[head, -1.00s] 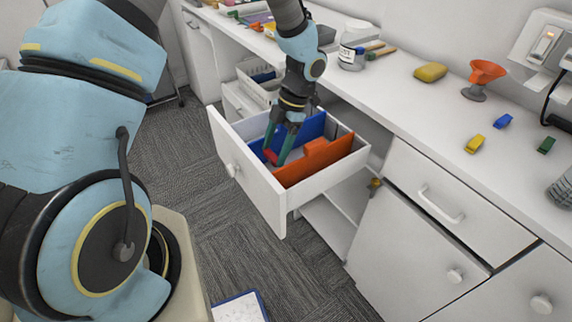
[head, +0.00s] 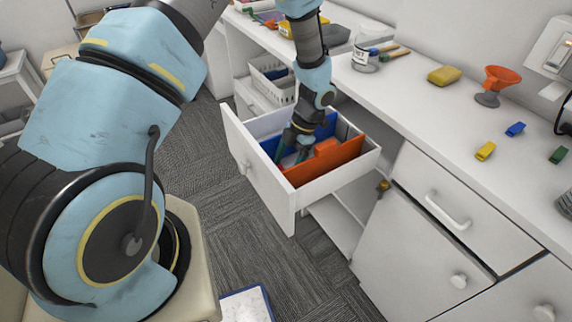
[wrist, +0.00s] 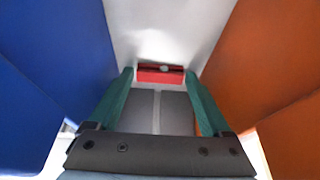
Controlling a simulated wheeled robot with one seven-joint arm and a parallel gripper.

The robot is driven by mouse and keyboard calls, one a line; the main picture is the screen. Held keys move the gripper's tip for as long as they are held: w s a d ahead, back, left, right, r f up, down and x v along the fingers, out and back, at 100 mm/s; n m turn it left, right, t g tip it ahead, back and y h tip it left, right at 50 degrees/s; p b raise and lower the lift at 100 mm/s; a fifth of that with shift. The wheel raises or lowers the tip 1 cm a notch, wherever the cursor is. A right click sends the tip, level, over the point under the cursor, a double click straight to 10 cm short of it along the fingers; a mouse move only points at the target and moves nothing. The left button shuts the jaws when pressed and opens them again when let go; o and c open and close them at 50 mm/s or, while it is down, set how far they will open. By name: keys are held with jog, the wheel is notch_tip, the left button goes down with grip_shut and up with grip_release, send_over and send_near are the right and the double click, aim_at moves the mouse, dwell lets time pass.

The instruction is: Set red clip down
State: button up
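The red clip (wrist: 160,75) lies between the tips of my gripper's two green fingers in the wrist view, spanning nearly the whole gap. My gripper (head: 288,157) is down inside the open drawer (head: 262,180), between the blue divider (head: 268,146) and the orange divider (head: 325,162). In the wrist view the blue divider (wrist: 50,60) is on the left and the orange divider (wrist: 265,65) on the right. The gripper appears shut on the clip. The clip is hidden in the head view, and I cannot tell if it touches the drawer floor.
On the white counter are a yellow sponge (head: 444,75), an orange funnel (head: 499,80), a jar (head: 365,55), and yellow (head: 485,151), blue (head: 515,129) and green (head: 558,155) clips. A white basket (head: 272,78) stands behind the drawer. The drawer's front wall and dividers stand close around my gripper.

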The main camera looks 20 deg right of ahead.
jog(key=shift+o, duration=1)
jog(key=shift+r, duration=0.15)
jog(key=s+b+v, duration=0.1)
jog(key=b+v, duration=0.2)
jog(key=v, duration=0.9)
jog(key=w+a+r+m+t+h, duration=0.35)
jog(key=w+a+r+m, duration=0.2)
jog(key=w, duration=0.45)
jog(key=w+a+r+m+t+h, duration=0.2)
jog(key=w+a+r+m+t, duration=0.35)
jog(key=w, duration=0.45)
jog(key=s+a+m+g, duration=0.6)
jog(key=s+a+m, duration=0.4)
jog(key=s+a, duration=0.9)
jog(key=shift+a+g+y, duration=0.3)
jog(key=shift+a+y, duration=0.05)
jog(key=shift+a, duration=0.4)
